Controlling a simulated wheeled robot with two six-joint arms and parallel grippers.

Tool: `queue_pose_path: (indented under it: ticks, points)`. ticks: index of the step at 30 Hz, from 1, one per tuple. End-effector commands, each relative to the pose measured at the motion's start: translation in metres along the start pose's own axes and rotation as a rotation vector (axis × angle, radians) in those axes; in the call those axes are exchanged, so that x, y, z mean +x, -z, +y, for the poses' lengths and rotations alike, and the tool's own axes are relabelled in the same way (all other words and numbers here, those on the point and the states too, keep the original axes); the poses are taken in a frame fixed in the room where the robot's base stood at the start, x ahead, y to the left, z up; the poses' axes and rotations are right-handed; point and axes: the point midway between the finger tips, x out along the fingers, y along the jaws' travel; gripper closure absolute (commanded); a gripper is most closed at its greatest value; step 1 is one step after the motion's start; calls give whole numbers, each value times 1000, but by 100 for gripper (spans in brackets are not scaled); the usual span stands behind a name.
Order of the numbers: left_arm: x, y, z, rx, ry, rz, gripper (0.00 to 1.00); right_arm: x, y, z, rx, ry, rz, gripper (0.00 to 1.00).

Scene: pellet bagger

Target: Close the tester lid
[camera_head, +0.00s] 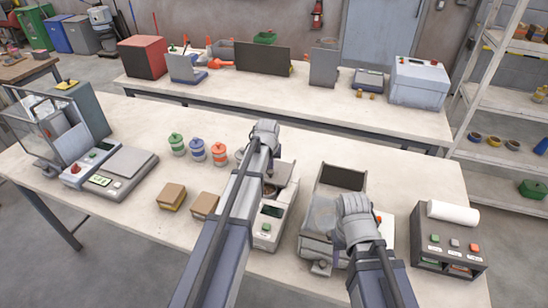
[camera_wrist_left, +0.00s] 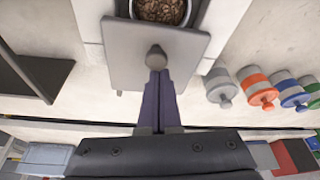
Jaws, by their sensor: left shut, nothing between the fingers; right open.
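The tester (camera_head: 270,215) is a pale box with a dark display and a green button, partly hidden behind my left arm in the head view. Its grey lid (camera_wrist_left: 125,45) is a flat plate with a round knob (camera_wrist_left: 156,57) in the left wrist view. A round cup of brown pellets (camera_wrist_left: 160,10) shows uncovered beyond the lid's edge. My left gripper (camera_wrist_left: 157,75) is shut and empty, with its fingertips right at the knob; I cannot tell whether they touch. My right gripper (camera_head: 352,205) is open above the grey machine on the right; its fingers are hard to see.
Right of the tester stands a grey machine with a dark panel (camera_head: 343,177), then a label printer (camera_head: 447,240). To the left are several lidded jars (camera_head: 197,150), two small boxes (camera_head: 172,195) and a scale (camera_head: 123,163). Bare tabletop lies behind the jars.

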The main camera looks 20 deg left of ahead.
Motion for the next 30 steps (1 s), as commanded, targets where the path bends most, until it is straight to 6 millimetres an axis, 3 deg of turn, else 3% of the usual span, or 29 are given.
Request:
queue_pose_path:
  ticks: [1, 3, 6, 9, 23, 30]
  points:
    - [-8, -22, -6, -1, 0, -1, 100, 0, 0, 0, 0, 0, 0, 50]
    - [-14, -42, -11, -1, 0, -1, 100, 0, 0, 0, 0, 0, 0, 50]
    - [-22, -62, -17, 1, 0, -1, 100, 0, 0, 0, 0, 0, 0, 50]
    - [-24, -70, -19, 1, 0, -1, 100, 0, 0, 0, 0, 0, 0, 50]
    - [-23, -68, -19, 1, 0, -6, 100, 0, 0, 0, 0, 0, 0, 50]
    - [-16, -46, -17, 2, 0, -1, 100, 0, 0, 0, 0, 0, 0, 50]
